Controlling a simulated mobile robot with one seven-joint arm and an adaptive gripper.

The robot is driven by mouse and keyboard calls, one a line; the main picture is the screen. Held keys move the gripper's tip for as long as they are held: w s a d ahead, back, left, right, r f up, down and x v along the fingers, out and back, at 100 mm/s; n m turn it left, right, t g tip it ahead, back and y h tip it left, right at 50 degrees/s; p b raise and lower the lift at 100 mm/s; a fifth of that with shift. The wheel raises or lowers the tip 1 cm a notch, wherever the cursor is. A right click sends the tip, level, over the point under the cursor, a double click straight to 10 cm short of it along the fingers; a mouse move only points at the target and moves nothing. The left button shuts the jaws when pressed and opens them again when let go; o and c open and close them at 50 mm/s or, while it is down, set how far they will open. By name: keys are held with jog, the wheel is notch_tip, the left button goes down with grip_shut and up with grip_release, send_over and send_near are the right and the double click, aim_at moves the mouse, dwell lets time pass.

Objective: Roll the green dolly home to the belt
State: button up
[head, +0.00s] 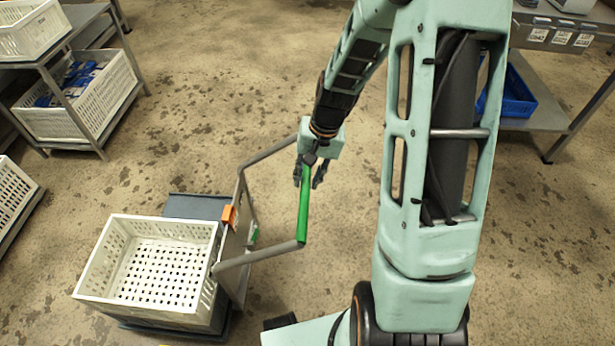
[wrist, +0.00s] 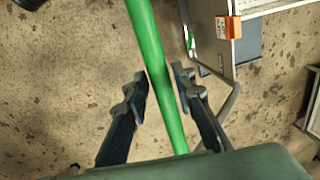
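The dolly (head: 182,207) stands on the floor at the lower left of the head view. Its grey tube handle reaches right and ends in a green grip bar (head: 304,205). An empty white basket (head: 150,306) sits on it, and an orange tag (head: 229,216) is on its upright panel. My gripper (head: 309,178) is at the far end of the green bar. In the wrist view the green bar (wrist: 158,70) runs between the two spread fingers of my gripper (wrist: 160,90), with gaps visible on both sides. The orange tag (wrist: 234,27) also shows there. The belt is not identifiable.
A grey rack (head: 105,100) with white crates stands at the upper left. Another white crate (head: 12,190) is at the left edge. A metal table (head: 540,115) with a blue bin (head: 515,95) stands at the upper right. The stained floor (head: 220,90) between is open.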

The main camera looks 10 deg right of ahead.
grip_shut()
jog(key=shift+a, duration=0.1)
